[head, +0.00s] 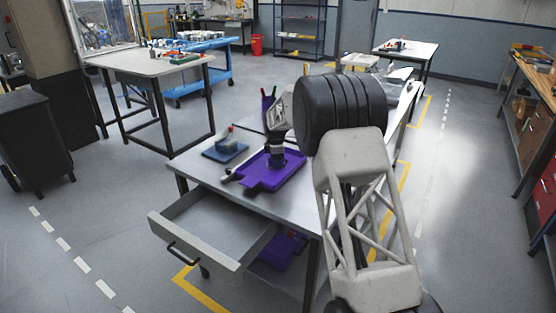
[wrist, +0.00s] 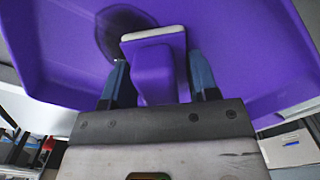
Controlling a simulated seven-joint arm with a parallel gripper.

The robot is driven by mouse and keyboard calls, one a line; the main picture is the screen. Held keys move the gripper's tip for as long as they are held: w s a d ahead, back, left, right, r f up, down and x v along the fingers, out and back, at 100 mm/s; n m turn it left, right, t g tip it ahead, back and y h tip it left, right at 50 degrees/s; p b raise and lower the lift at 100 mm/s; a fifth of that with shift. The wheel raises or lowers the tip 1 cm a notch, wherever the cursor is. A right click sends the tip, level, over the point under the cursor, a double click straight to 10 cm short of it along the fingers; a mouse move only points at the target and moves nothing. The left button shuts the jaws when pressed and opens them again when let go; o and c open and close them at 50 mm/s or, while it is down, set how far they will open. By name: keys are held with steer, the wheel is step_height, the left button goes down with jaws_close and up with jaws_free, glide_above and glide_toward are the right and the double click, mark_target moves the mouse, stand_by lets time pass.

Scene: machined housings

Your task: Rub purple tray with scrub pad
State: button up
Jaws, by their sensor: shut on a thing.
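The purple tray (head: 262,178) lies on the metal worktable, and its floor and raised walls fill most of the wrist view (wrist: 245,50). My gripper (wrist: 158,72) is shut on the purple handle of the scrub pad (wrist: 154,36), which has a pale grey strip along its far edge. The pad is over the tray floor, and I cannot tell whether it touches. A dark round smudge (wrist: 112,32) shows on the tray beside the pad, partly hidden by it. In the head view my gripper (head: 276,160) is over the tray and hides the pad.
A dark rod-like item (head: 231,177) lies by the tray's left edge. The table's front drawer (head: 215,230) is pulled open.

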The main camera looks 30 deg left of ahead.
steer(key=shift+s, duration=0.3)
steer(key=shift+s+a+f, duration=0.1)
steer(key=shift+a, duration=0.05)
steer(key=shift+w, duration=2)
steer(key=shift+s, duration=2.05)
steer(key=shift+w+r, duration=0.1)
steer(key=shift+r, duration=4.15)
